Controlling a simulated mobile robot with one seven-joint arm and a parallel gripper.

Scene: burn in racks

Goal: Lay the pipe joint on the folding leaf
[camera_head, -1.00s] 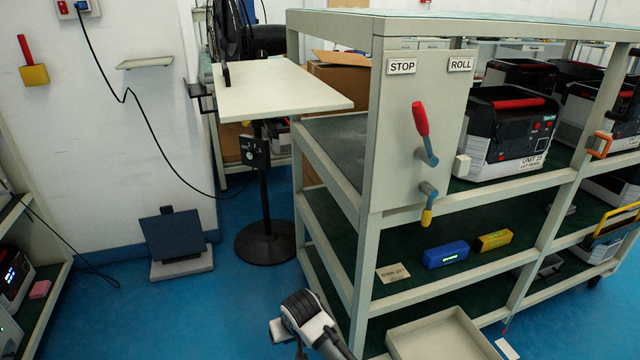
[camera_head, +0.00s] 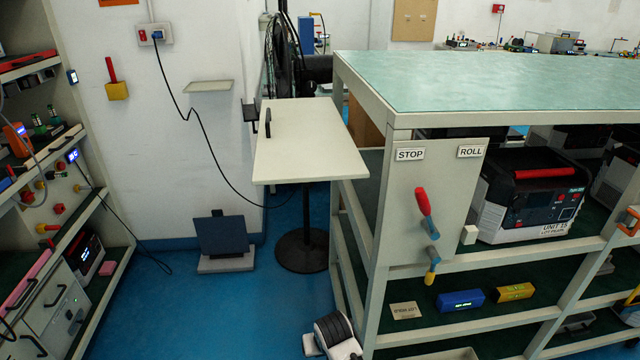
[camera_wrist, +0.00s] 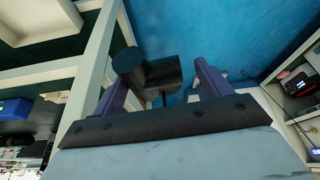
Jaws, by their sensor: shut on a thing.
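The pipe joint (camera_wrist: 148,74) is a dark, stubby piece with a round end, seen in the wrist view. My gripper (camera_wrist: 162,78) is shut on it, one purple finger on each side, with the blue floor beyond. The board that looks like the folding leaf (camera_head: 310,150) is a flat cream panel with a black handle at its left, above a black stand in the head view. Its top is bare apart from the handle. The pipe joint is not clearly visible in the head view, where part of my arm shows at the bottom edge.
A green-topped rack (camera_head: 500,82) stands right of the leaf, with a panel (camera_head: 430,210) carrying red and yellow handles. A black cable (camera_head: 205,135) hangs from a wall socket toward the leaf. A loaded shelf (camera_head: 80,245) stands left. Blue floor (camera_head: 215,310) lies open between.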

